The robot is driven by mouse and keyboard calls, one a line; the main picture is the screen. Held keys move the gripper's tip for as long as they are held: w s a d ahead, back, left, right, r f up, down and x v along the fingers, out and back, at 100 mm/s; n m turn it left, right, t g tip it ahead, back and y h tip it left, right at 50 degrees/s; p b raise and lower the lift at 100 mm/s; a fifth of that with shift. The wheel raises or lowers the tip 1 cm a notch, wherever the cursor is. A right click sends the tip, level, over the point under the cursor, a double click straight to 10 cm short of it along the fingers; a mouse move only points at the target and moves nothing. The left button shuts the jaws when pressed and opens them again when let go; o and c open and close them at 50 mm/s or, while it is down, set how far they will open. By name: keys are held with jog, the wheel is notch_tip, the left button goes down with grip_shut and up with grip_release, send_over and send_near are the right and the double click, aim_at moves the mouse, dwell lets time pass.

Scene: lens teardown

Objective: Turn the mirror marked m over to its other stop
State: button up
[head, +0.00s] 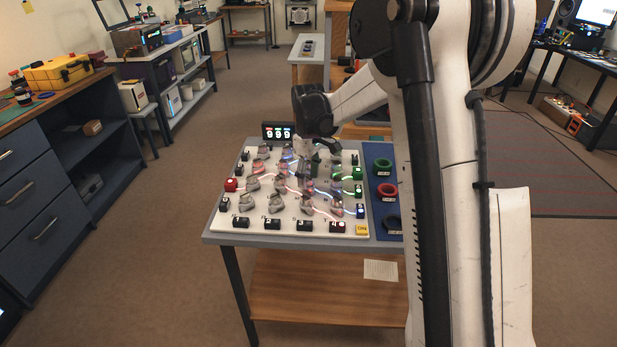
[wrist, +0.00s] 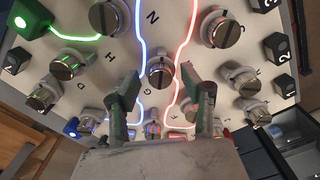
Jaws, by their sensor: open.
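A white board (head: 290,226) on the table carries several round, slotted mirror mounts with letters beside them. I cannot read an m beside any mount, so I cannot tell which one is the mirror marked m. My gripper (wrist: 160,88) is open, its two green-grey fingers apart and pointing at the board. One mirror mount (wrist: 160,72) shows between and just beyond the fingertips, near a letter like G; I cannot tell whether they touch. In the head view my arm hides part of the board's far right side.
Lit blue and red beam lines cross the board. A numeric display (head: 277,132) stands behind. A blue panel with rings (head: 388,190) lies to the right.

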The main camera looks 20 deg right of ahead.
aim_at(309, 178)
notch_tip(309, 178, up, 12)
jog(key=shift+f, duration=0.15)
dwell(0.4)
jog(key=shift+s, duration=0.1)
jog(key=s+a+r+m+t, duration=0.2)
jog(key=s+r, duration=0.2)
jog(key=s, duration=0.5)
jog(key=s+a+r+m+t, duration=0.2)
jog(key=s+r, duration=0.1)
jog(key=s, duration=0.6)
jog(key=s+a+f+m+t, duration=0.1)
jog(key=s+f, duration=0.1)
jog(key=s, duration=0.5)
jog(key=s+a+f+m+t, duration=0.1)
jog(key=s+f+m+t, duration=0.1)
jog(key=s, duration=0.6)
jog(key=shift+s+a+f+p, duration=0.15)
jog(key=shift+a+f+p, duration=0.2)
jog(key=shift+f, duration=0.2)
